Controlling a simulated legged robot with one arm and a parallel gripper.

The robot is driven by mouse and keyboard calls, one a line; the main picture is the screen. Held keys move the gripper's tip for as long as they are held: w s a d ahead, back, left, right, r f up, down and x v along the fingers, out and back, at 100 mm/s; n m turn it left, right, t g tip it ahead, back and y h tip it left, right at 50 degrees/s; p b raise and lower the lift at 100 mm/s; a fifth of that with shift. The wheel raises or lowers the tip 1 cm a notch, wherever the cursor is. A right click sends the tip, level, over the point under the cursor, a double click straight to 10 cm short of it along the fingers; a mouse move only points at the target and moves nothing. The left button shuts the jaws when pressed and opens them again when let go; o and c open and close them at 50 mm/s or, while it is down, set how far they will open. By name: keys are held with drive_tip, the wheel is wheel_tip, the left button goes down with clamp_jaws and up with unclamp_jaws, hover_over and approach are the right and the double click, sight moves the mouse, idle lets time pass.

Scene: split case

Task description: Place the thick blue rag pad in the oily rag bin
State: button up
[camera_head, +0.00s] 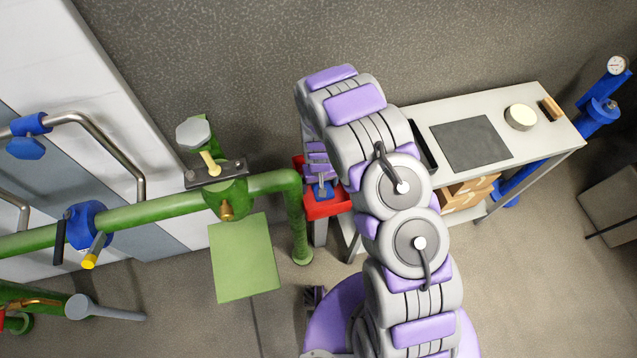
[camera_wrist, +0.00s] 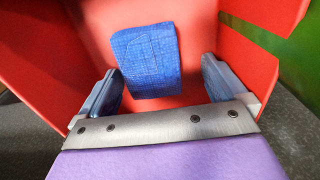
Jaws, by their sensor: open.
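The blue rag pad (camera_wrist: 146,60) shows in the wrist view as a textured blue rectangle against the red inner surface of the red bin (camera_wrist: 90,30). My gripper (camera_wrist: 160,72) is open, with its two fingers apart on either side of the pad in the picture. A gap shows between each finger and the pad. In the head view the red bin (camera_head: 328,208) stands left of the worktable, with my gripper (camera_head: 321,186) over it. My arm hides part of the bin there. A small blue patch shows at the gripper, but I cannot tell whether it is pad or finger.
The worktable (camera_head: 520,153) on the right holds a dark mat (camera_head: 470,144), a round tin (camera_head: 520,116) and a brush-like block (camera_head: 551,107). Cardboard boxes (camera_head: 470,190) sit below. Green pipework (camera_head: 150,212) stands close left of the bin, above a green plate (camera_head: 244,258).

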drive_tip(key=shift+d+r, duration=0.1)
drive_tip(key=shift+d, duration=0.35)
drive_tip(key=shift+d+r, duration=0.15)
drive_tip(key=shift+r, duration=0.15)
wheel_tip(320, 180, up, 12)
drive_tip(key=p, duration=0.3)
drive_tip(key=shift+f, duration=0.2)
wheel_tip(320, 180, up, 9)
hover_over(330, 190)
drive_tip(key=s+d+r+m, duration=0.1)
drive_tip(key=s+d+r, duration=0.25)
drive_tip(key=r, duration=0.25)
drive_tip(key=s+d+r+m, duration=0.1)
drive_tip(key=s+d+r, duration=0.2)
drive_tip(key=s+r, duration=0.3)
drive_tip(key=s+d+r, duration=0.1)
drive_tip(key=s+r, duration=0.3)
drive_tip(key=s, duration=0.3)
drive_tip(key=s+d+r+g, duration=0.1)
drive_tip(key=s+d+r, duration=0.1)
drive_tip(key=s, duration=0.5)
drive_tip(key=s+d+r+m, duration=0.1)
drive_tip(key=s+r, duration=0.4)
drive_tip(key=s, duration=0.2)
drive_tip(key=shift+s+d+r+g, duration=0.25)
drive_tip(key=shift+d+r+g, duration=0.1)
drive_tip(key=shift+d+g, duration=0.05)
